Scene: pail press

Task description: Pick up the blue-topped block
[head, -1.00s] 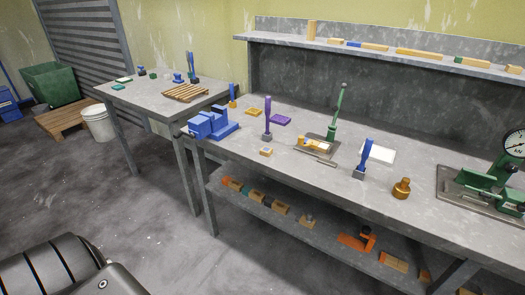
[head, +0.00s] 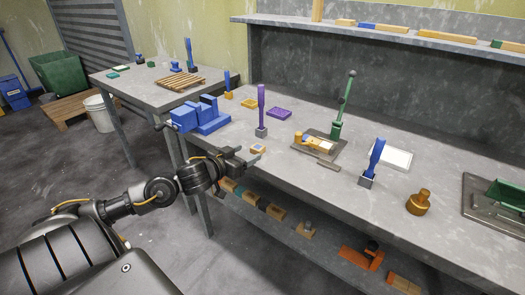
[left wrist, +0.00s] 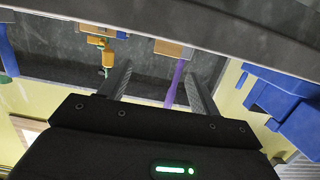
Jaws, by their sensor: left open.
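A small wooden block (head: 257,149) lies on the long bench near its front edge, in front of the purple-handled stamp (head: 262,112). Its top looks pale with a bluish patch, too small to tell surely. My left gripper (head: 250,160) is open at the bench's front edge, just short of this block and apart from it. In the left wrist view, which is upside down, my left gripper (left wrist: 160,85) has its two fingers spread, and the wooden block (left wrist: 172,49) shows beyond them. My right gripper is not in view.
A blue vise (head: 205,115) stands left of the block. A green-levered press (head: 338,110), a blue-handled stamp (head: 374,160) and a brass weight (head: 419,202) stand to the right. The lower shelf (head: 320,250) holds several blocks under the bench.

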